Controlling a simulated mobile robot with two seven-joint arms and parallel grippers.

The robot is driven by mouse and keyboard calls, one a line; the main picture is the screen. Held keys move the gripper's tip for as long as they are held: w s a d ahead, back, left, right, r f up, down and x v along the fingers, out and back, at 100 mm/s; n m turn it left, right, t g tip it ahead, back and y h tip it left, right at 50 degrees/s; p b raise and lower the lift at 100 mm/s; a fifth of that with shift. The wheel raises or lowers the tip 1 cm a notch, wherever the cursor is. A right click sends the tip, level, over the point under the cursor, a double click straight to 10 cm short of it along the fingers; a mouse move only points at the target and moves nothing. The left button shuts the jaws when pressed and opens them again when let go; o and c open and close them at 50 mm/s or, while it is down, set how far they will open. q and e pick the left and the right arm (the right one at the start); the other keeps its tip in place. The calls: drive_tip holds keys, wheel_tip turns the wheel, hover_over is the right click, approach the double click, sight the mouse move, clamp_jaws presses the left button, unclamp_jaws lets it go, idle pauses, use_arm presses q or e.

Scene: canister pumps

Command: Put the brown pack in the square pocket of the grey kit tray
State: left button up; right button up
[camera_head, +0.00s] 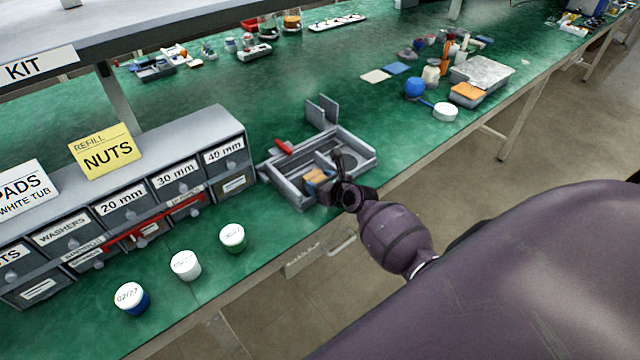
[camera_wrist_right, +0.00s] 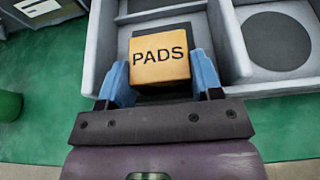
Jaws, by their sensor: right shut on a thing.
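The brown pack (camera_wrist_right: 160,60), marked PADS, sits between the blue fingers of my right gripper (camera_wrist_right: 160,85) in the right wrist view. The gripper is shut on it. The pack is over or inside a square compartment of the grey kit tray (camera_wrist_right: 105,45); I cannot tell whether it touches the floor. In the head view the pack (camera_head: 315,177) shows at the near left part of the tray (camera_head: 290,194), beside my right gripper (camera_head: 325,180). A round recess (camera_wrist_right: 276,41) lies to the right of the pack. My left gripper is not in view.
A grey drawer cabinet (camera_head: 150,185) stands left of the tray. Several white-lidded tubs (camera_head: 186,265) stand along the near bench edge. A red piece (camera_head: 283,147) lies on the tray's far left side.

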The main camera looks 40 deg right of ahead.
drive_tip(key=shift+r, duration=0.1)
drive_tip(key=o, duration=0.5)
drive_tip(key=shift+f, duration=0.25)
drive_tip(key=o, duration=0.5)
drive_tip(key=shift+c, duration=0.2)
drive_tip(key=shift+r, duration=0.1)
